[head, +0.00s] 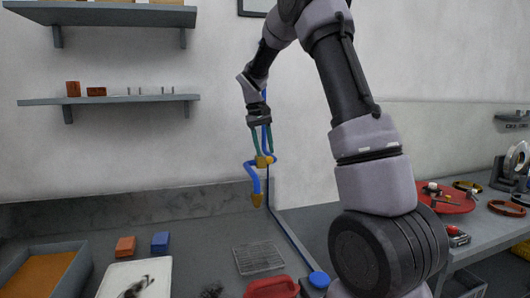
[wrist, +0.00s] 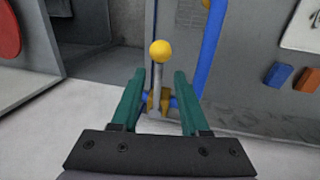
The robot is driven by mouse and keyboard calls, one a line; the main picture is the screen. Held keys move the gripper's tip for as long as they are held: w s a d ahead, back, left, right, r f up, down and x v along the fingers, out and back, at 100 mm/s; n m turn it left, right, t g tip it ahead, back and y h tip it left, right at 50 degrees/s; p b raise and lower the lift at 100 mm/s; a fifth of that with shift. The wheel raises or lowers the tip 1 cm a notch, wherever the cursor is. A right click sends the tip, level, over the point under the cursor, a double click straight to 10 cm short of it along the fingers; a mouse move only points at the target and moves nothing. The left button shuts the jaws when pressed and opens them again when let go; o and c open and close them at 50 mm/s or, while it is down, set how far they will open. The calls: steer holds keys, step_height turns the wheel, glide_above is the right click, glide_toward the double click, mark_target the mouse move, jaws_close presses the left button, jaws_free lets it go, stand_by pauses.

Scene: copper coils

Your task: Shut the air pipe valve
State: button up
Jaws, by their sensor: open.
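The air pipe valve is a brass fitting (wrist: 164,103) on a blue pipe (wrist: 212,50), low in the middle of the wrist view. A grey lever (wrist: 157,78) rises from it to a yellow ball knob (wrist: 160,51). In the head view the yellow valve (head: 262,161) and the blue pipe (head: 255,182) are near the wall, just below my gripper (head: 262,138). My gripper's green fingers (wrist: 157,78) are open, one on each side of the lever in the wrist view. I cannot tell whether either touches it.
The worktop below holds an orange block (head: 125,246), a blue block (head: 160,242), a wire rack (head: 258,257), a white tray (head: 107,283) and a red object (head: 271,288). Shelves (head: 110,99) are on the wall at left. A side bench (head: 485,232) is at right.

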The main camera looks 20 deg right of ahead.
step_height(320, 180, up, 9)
steer(key=a, duration=0.2)
steer(key=shift+r, duration=0.15)
steer(key=s+r+m+t+y, duration=0.1)
steer(key=s+r+t, duration=0.15)
steer(key=s, duration=0.65)
steer(key=s+r+m+t+y, duration=0.1)
steer(key=s+r+y, duration=0.15)
steer(key=s, duration=0.65)
steer(key=s+f+m+t, duration=0.2)
steer(key=s+f+t, duration=0.1)
steer(key=s, duration=1)
steer(key=shift+a+f+t+y, duration=0.2)
steer(key=shift+a+t+y, duration=0.15)
